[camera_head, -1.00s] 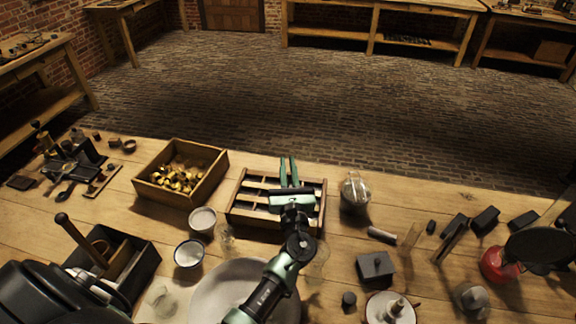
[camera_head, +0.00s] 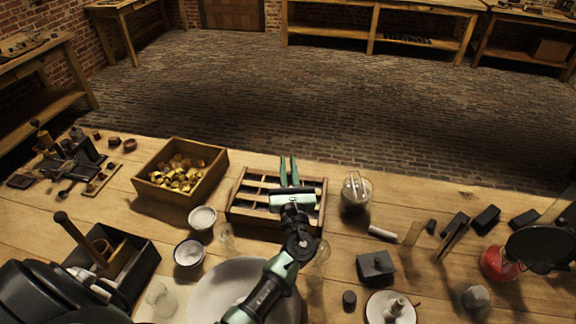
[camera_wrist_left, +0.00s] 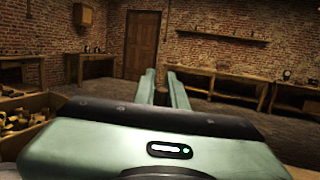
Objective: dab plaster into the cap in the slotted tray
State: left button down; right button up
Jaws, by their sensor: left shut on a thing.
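The slotted wooden tray (camera_head: 246,217) stands on the bench in the middle of the head view, its compartments partly covered by my arm. I cannot make out a cap in it. My left gripper (camera_head: 289,168) is over the tray, fingers pointing to its far side. In the left wrist view the fingers (camera_wrist_left: 161,85) are close together with a small brown thing (camera_wrist_left: 160,97) between them, mostly hidden by the gripper body. Two small white bowls (camera_head: 202,217) (camera_head: 189,254) stand left of the tray; which one holds plaster I cannot tell. My right gripper does not show.
A wooden box of brass pieces (camera_head: 160,198) stands left of the tray. A glass jar (camera_head: 356,190) stands right of it. A large pale dish (camera_head: 215,300) lies in front, under my arm. A dark pan (camera_head: 540,246) and red burner (camera_head: 496,263) are at the right.

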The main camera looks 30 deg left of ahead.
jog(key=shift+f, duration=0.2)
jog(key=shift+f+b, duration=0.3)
jog(key=shift+b, duration=0.2)
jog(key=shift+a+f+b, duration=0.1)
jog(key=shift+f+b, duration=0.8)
dwell(1.0)
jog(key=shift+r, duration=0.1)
dwell(0.7)
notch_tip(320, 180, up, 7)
jog(key=p, duration=0.6)
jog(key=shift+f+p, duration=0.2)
jog(key=shift+p, duration=0.2)
dwell(0.7)
